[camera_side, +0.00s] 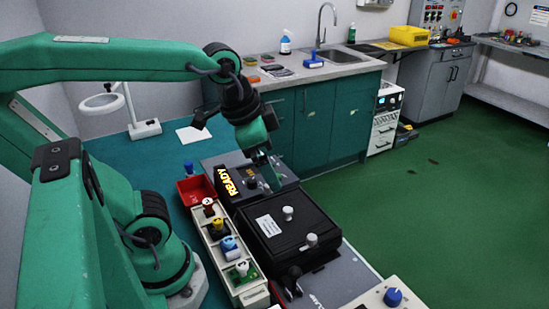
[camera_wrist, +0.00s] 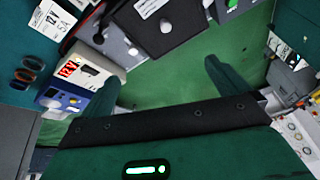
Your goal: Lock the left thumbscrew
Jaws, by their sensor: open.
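A black box (camera_side: 280,235) with a white label has two pale round knobs on top that look like the thumbscrews. One knob (camera_side: 288,212) is nearer the back and the other knob (camera_side: 311,240) is nearer the front; I cannot tell which is the left one. My gripper (camera_side: 270,173) is above the grey unit behind the box, apart from both knobs. In the wrist view my gripper (camera_wrist: 160,80) is open, with nothing between its fingers.
A long tray (camera_side: 212,245) with coloured knobbed parts and a red bin (camera_side: 194,190) lie to the left. A panel with a blue knob (camera_side: 392,297) is at the front. Green floor is open to the right.

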